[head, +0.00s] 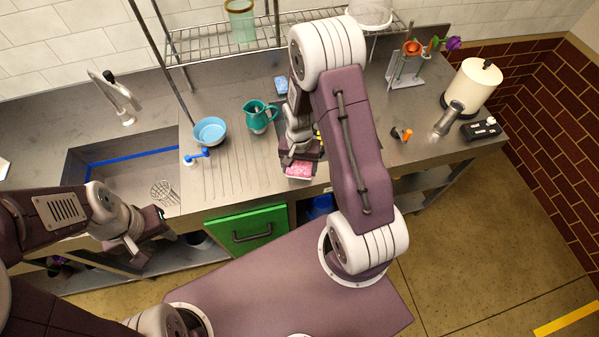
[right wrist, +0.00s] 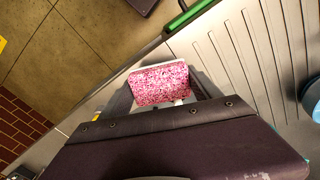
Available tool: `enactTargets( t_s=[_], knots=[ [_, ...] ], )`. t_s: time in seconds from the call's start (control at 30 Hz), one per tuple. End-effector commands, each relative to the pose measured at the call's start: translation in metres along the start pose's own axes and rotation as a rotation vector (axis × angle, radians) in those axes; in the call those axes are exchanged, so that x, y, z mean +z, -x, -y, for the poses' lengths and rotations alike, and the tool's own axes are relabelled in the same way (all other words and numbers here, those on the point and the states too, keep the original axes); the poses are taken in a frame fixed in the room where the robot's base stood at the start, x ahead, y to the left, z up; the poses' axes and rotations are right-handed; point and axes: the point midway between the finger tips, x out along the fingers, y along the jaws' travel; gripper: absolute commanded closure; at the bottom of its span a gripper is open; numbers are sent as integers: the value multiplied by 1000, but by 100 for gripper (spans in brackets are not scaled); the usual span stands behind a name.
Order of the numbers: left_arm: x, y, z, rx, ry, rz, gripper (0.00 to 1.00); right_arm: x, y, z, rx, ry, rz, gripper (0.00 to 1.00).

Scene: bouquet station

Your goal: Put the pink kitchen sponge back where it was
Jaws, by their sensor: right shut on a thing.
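The pink kitchen sponge (head: 298,170) is at the front edge of the steel counter in the head view. It also shows in the right wrist view (right wrist: 159,84), with a pale layer along one edge. My right gripper (head: 300,158) is shut on the sponge; its fingers are partly hidden by its own body. I cannot tell whether the sponge touches the counter. My left gripper (head: 160,222) is by the front of the sink, away from the sponge; its fingertips are too unclear to tell open from shut.
A light blue bowl (head: 210,130), a teal jug (head: 258,116) and a blue sponge (head: 281,85) stand on the counter. The sink (head: 125,180) holds a strainer (head: 164,192). A green drawer front (head: 246,229) is below the counter edge.

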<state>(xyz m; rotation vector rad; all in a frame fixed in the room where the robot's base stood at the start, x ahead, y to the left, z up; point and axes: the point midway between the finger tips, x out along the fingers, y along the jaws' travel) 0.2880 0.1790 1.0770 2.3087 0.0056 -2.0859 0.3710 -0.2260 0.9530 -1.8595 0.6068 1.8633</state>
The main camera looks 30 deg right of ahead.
Motion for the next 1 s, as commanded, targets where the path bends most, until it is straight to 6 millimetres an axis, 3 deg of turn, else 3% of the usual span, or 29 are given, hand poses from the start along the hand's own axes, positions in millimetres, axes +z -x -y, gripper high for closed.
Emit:
enactTargets(
  t_s=[0.1,0.3,0.7,0.73,0.8,1.0],
  knots=[
    [0,1,0,0,0,0,64,0,-6,0,1,0,1,66],
    [-1,6,0,0,0,0,64,0,-37,0,1,0,2,66],
    [0,1,0,0,0,0,64,0,-45,0,0,1,-1,66],
    [0,2,0,0,0,0,64,0,-44,0,0,1,-1,22],
    [0,3,0,0,0,0,64,0,-44,0,0,1,-1,6],
    [0,3,0,0,0,0,64,0,-44,0,0,1,-1,6]
  ],
)
